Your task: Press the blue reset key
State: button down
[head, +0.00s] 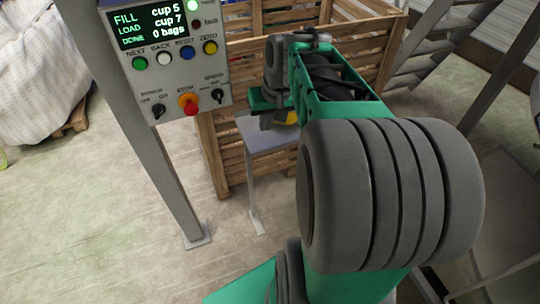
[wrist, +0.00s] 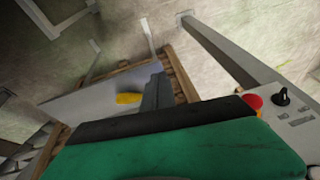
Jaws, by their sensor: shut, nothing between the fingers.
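The blue key (head: 187,53) sits on the control panel (head: 172,85), in the upper row between the white and yellow buttons; a small label, too blurred to read surely, is above it. The key does not show in the wrist view. My gripper (head: 268,122) is right of and below the panel, apart from it, over a small grey table. Its fingers are shut and empty and point downward. In the wrist view my gripper (wrist: 156,90) shows as a dark finger shape beyond the green housing.
The panel also has a red stop knob (head: 188,103), black switches, and a screen (head: 149,24) reading "FILL cup 5, LOAD cup 7, DONE 0 bags". A yellow object (wrist: 128,98) lies on the grey table (wrist: 90,95). A wooden crate (head: 235,165) stands behind; a metal post (head: 165,160) supports the panel.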

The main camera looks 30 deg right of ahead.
jog(key=s+a+f+m+g+b, duration=0.1)
jog(key=s+a+f, duration=0.1)
jog(key=s+f, duration=0.3)
jog(key=shift+s+a+f+h, duration=0.3)
jog(key=shift+s+f, duration=0.1)
jog(key=shift+s, duration=0.15)
jog(key=s+a+f+g, duration=0.1)
jog(key=s+f, duration=0.1)
jog(key=s, duration=0.2)
jog(key=a+r+n+t, duration=0.2)
jog(key=a+r+n, duration=0.2)
jog(key=a, duration=0.7)
jog(key=shift+w, duration=0.3)
jog(key=shift+d, duration=0.1)
dwell(0.6)
